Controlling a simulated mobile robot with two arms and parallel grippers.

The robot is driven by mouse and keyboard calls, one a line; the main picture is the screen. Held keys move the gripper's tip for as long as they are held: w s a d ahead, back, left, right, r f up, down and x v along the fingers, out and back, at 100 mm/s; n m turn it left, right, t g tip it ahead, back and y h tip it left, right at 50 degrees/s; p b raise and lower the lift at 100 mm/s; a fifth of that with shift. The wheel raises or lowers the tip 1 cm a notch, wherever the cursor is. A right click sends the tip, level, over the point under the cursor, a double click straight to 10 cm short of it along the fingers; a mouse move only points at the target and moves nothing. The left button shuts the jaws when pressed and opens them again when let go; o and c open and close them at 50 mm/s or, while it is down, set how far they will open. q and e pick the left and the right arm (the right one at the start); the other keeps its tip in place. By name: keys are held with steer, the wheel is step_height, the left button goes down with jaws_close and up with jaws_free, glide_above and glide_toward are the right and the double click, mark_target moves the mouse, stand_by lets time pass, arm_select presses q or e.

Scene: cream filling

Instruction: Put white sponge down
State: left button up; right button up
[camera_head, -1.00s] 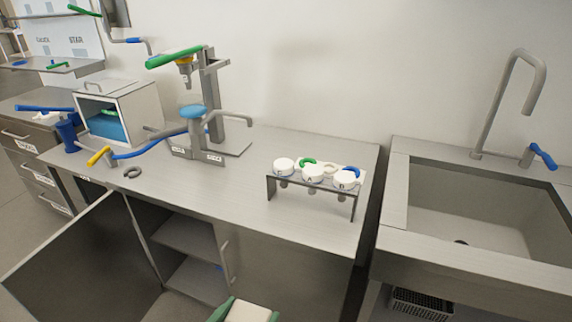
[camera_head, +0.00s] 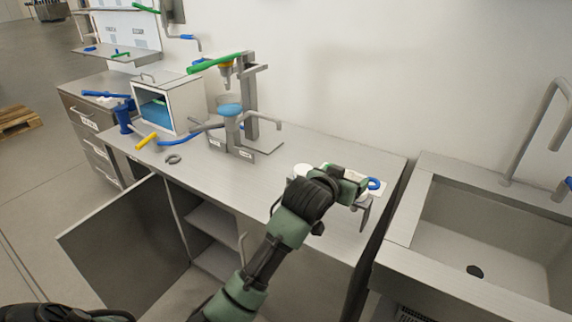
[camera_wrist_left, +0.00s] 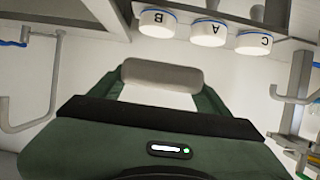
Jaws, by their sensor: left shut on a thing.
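My left gripper (camera_head: 350,180) reaches over the worktop in the head view, in front of the rack of white-capped containers. In the left wrist view (camera_wrist_left: 163,90) it is shut on the white sponge (camera_wrist_left: 158,98), which lies between the green fingers. The sponge's far end looks grey and rounded. In the head view the gripper mostly hides the sponge, so I cannot tell its height above the worktop. My right gripper is not in view.
The rack (camera_head: 366,212) is partly hidden by my arm; its caps B (camera_wrist_left: 157,22), A (camera_wrist_left: 208,32) and C (camera_wrist_left: 254,42) show. A dispenser stand (camera_head: 250,115) and open white box (camera_head: 168,105) stand left. A sink (camera_head: 480,225) is right. The worktop (camera_head: 225,170) between is clear.

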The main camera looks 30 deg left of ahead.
mark_target(336, 236)
arm_select(q)
step_height(336, 236, down, 20)
steer(key=shift+w+r, duration=0.15)
steer(key=shift+r, duration=0.1)
stand_by(0.3)
steer(key=shift+f, duration=0.15)
steer(key=o, duration=1.3)
